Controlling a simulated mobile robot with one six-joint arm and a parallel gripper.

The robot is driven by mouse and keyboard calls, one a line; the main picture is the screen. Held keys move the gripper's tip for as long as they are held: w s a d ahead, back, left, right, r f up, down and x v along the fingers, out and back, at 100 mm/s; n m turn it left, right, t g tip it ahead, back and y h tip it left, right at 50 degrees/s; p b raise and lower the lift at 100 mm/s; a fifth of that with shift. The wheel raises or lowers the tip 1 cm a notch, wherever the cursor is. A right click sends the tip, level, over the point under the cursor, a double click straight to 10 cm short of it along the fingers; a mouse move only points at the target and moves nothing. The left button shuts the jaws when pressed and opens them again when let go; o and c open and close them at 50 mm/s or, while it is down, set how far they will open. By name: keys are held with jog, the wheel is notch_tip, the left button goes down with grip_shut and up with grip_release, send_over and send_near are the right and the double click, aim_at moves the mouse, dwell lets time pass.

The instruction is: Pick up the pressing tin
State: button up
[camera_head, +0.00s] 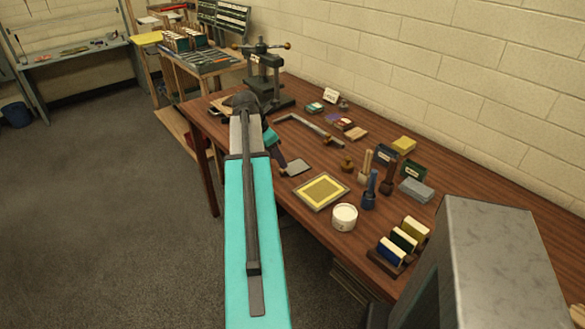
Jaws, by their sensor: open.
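A white round tin (344,217) with a printed label stands upright near the front edge of the wooden table; the label is too small to read, so I cannot be sure it is the pressing tin. My turquoise arm reaches forward over the table's front edge. My gripper (281,158) shows only in part, beyond and to the right of the arm, well to the left of and farther back than the white tin. It is open and apart from that tin. The fingertips are hard to make out, and part of the table is hidden behind the arm.
A yellow-faced framed tray (321,191) lies just left of the tin. A blue-handled tool (370,190) and other upright tools stand behind it. A rack of colored blocks (403,243) is to the right. A black press (265,75) stands at the far end.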

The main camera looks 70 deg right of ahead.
jog(key=shift+p+x, duration=0.8)
jog(key=shift+x, duration=1.8)
jog(key=shift+s+a, duration=0.1)
jog(key=shift+s, duration=0.05)
grip_shut()
jog(key=shift+r, duration=0.15)
jog(key=shift+r+b, duration=0.55)
jog(key=shift+r, duration=0.8)
jog(key=w+a+r+b, duration=0.2)
jog(key=w+a, duration=0.6)
jog(key=w, duration=0.5)
jog(key=shift+w+a+b, duration=0.25)
jog(key=shift+w+b, duration=0.05)
jog(key=shift+b, duration=0.25)
